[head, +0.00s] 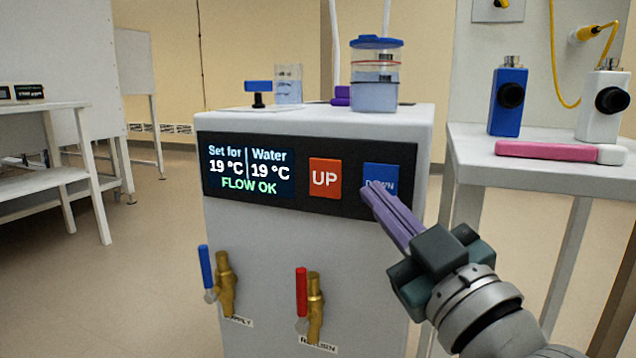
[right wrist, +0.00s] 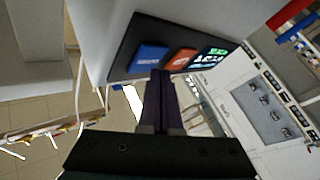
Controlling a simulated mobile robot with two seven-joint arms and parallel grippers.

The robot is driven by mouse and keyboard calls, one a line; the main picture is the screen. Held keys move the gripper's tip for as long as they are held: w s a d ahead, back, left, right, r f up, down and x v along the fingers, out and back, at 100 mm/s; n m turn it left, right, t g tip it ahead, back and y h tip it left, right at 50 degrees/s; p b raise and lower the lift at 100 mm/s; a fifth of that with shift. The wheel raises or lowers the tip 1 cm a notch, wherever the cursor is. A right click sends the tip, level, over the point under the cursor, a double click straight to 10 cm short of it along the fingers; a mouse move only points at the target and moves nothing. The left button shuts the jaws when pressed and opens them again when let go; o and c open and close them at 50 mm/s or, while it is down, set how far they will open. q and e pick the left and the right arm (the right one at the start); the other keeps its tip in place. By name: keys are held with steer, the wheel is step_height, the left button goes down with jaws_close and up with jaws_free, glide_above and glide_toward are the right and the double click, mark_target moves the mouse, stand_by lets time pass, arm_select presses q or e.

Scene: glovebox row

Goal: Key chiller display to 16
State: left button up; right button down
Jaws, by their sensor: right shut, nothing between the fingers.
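The chiller (head: 310,230) is a white box with a black front panel. Its display (head: 248,170) reads "Set for 19 °C", "Water 19 °C" and "FLOW OK". The orange-red UP button (head: 325,178) is right of the display, and the blue DOWN button (head: 382,178) is right of that. My right gripper (head: 372,190) is shut and empty, its purple fingertips over the lower left of the DOWN button in the head view. In the right wrist view the fingertips (right wrist: 161,74) are near the blue button (right wrist: 147,57); contact cannot be told. My left gripper is out of view.
A blue-handled valve (head: 206,268) and a red-handled valve (head: 302,292) stick out below the panel. A lidded clear vessel (head: 376,80) stands on the chiller. A side table (head: 540,172) at right holds blue and white devices and a pink bar.

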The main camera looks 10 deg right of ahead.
steer(key=shift+w+d, duration=0.2)
steer(key=shift+w, duration=0.05)
steer(key=shift+w+d, duration=0.2)
steer(key=shift+w, duration=0.1)
stand_by(0.7)
stand_by(0.3)
steer(key=shift+s+a+r, duration=0.1)
steer(key=shift+s+a, duration=0.15)
steer(key=shift+s, duration=0.15)
steer(key=shift+s+a+p, duration=0.2)
steer(key=shift+s+p, duration=0.1)
steer(key=shift+p, duration=0.05)
steer(key=shift+s+a+p, duration=0.65)
steer(key=shift+s+a, duration=0.05)
steer(key=shift+s, duration=0.35)
steer(key=shift+s+a+p, duration=0.6)
steer(key=shift+s+a, duration=0.1)
steer(key=shift+s, duration=0.3)
